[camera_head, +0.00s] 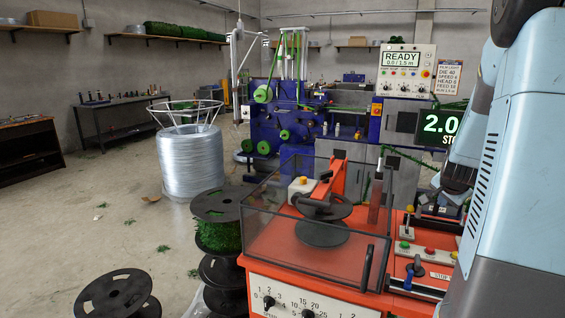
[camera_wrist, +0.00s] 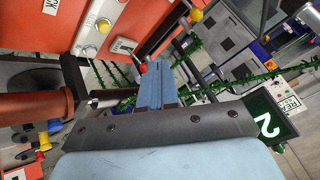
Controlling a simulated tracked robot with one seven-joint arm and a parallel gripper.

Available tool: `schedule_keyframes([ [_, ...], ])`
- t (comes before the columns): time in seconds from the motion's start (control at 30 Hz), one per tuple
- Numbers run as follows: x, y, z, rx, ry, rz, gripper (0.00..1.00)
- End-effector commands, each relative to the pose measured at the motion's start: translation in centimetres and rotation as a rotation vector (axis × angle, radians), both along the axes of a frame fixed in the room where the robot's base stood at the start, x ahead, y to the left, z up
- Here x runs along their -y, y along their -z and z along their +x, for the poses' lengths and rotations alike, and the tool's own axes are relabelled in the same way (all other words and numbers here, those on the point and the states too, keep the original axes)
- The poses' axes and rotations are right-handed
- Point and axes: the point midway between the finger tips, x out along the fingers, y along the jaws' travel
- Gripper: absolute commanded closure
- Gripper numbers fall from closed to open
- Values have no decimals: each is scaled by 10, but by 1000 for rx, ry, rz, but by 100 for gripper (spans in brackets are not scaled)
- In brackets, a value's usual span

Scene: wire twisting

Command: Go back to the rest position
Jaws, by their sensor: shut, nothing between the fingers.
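My gripper (camera_wrist: 152,85) shows in the middle of the wrist view as two blue fingers close together, shut with nothing between them. They reach up from a dark bolted band at the wrist. A red ball knob and a strand of green wire show behind the fingertips; I cannot tell how far away they are. In the head view my light blue arm fills the right side, hanging down beside the orange machine (camera_head: 320,290). The gripper's fingers cannot be made out clearly there.
The orange machine carries a clear guard box (camera_head: 300,240) over a black spool (camera_head: 322,225), with levers and buttons at its right. A blue machine (camera_head: 265,130) with a READY panel (camera_head: 403,70) stands behind. A silver wire coil (camera_head: 190,165) stands left; floor further left is mostly clear.

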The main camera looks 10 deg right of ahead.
Motion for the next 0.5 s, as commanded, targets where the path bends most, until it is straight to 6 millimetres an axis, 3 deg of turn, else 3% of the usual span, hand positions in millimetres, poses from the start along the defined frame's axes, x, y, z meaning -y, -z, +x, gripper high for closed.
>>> schedule_keyframes([
  [0.03,-20,-13,-1,-8,-48,-9,100],
  [0.27,-102,-55,-19,-73,-259,-44,100],
  [0.5,-179,-89,-56,-139,-478,-91,100],
])
